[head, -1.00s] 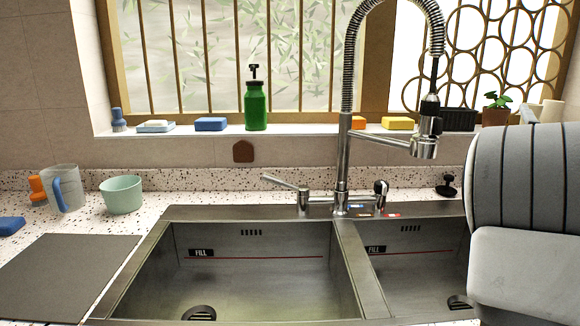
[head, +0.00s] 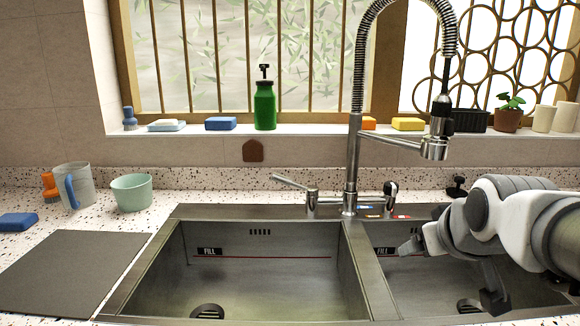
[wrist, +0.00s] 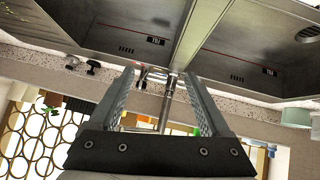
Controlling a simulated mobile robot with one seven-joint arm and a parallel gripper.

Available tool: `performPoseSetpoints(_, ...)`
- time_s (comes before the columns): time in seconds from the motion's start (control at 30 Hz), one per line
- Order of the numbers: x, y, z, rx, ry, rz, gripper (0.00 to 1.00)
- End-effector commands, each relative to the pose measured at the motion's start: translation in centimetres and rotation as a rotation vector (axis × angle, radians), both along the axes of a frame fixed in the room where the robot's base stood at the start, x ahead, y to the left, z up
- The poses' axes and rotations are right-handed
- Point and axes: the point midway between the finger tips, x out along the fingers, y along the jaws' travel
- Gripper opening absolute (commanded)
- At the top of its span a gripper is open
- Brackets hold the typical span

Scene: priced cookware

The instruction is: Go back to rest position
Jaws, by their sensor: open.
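My gripper (head: 448,278) is at the right of the head view, above the right sink basin (head: 385,285). Its two dark fingers are spread apart with nothing between them. In the wrist view, which is upside down, the open fingers of my gripper (wrist: 160,76) frame the tap and the divider between the basins. My white and grey arm reaches in from the right edge and hides part of the right basin and counter.
A tall spring tap (head: 352,150) stands behind the sink. The left basin (head: 260,270) is empty. A grey mat (head: 70,270), a mint bowl (head: 132,192) and a jug (head: 75,186) are on the left counter. A green bottle (head: 265,106) stands on the sill.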

Motion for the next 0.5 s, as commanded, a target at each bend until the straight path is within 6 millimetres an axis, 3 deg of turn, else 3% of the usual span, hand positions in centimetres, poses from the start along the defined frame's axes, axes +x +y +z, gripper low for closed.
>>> performPoseSetpoints(0.1,-4.7,3.8,-2.1,0.079,0.100,0.007,0.81)
performPoseSetpoints(0.3,-13.2,8.4,-6.4,0.161,0.294,-0.022,0.81)
performPoseSetpoints(0.33,-14.0,8.7,-6.0,0.167,0.314,-0.029,0.81)
performPoseSetpoints(0.4,-13.5,8.5,-3.3,0.167,0.309,-0.030,0.81)
performPoseSetpoints(0.5,-13.4,8.4,-1.2,0.167,0.309,-0.029,0.81)
